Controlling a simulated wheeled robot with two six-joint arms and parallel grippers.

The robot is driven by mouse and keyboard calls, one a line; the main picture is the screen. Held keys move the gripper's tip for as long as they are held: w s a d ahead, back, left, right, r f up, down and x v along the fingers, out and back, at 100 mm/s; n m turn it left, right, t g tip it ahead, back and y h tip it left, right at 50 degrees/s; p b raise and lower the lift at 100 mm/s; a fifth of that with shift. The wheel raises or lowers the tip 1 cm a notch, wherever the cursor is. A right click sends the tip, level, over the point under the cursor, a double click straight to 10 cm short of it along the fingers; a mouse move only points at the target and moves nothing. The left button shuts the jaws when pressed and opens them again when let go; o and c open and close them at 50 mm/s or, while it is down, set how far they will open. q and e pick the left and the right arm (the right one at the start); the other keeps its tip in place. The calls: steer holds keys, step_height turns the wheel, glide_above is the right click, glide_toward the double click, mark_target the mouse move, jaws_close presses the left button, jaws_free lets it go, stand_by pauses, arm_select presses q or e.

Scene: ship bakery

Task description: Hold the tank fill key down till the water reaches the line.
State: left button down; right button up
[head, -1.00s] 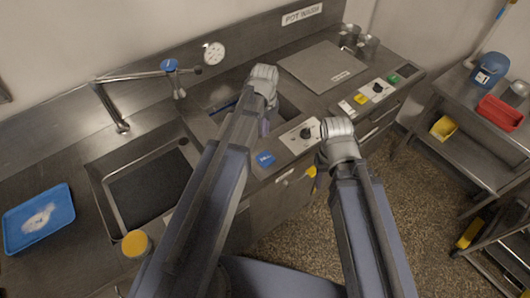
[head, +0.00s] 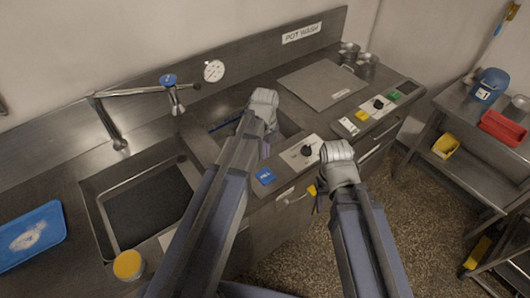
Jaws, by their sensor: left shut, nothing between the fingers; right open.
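A blue key (head: 265,176) with small pale lettering too small to read lies on the counter's front edge, in front of the sunken tank (head: 290,127). The tank is partly hidden by my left arm, and I cannot make out a water level. A blue strip (head: 226,122) shows along its left side. My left gripper (head: 264,150) is over the tank, pointing down, behind the blue key and apart from it; its fingers are mostly hidden. My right gripper (head: 319,200) is open in front of the counter edge, right of the key, beside a yellow piece (head: 311,190).
A black knob (head: 307,150) sits on a pale panel right of the tank. Further right are a yellow key (head: 361,116), another knob (head: 378,104) and a green key (head: 393,95). A sink (head: 150,205), tap (head: 140,93) and blue tray (head: 32,235) are left.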

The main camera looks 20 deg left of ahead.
mark_target(265, 175)
arm_select(q)
step_height(265, 175, down, 10)
steer(key=b, duration=0.9)
steer(key=shift+f, duration=0.2)
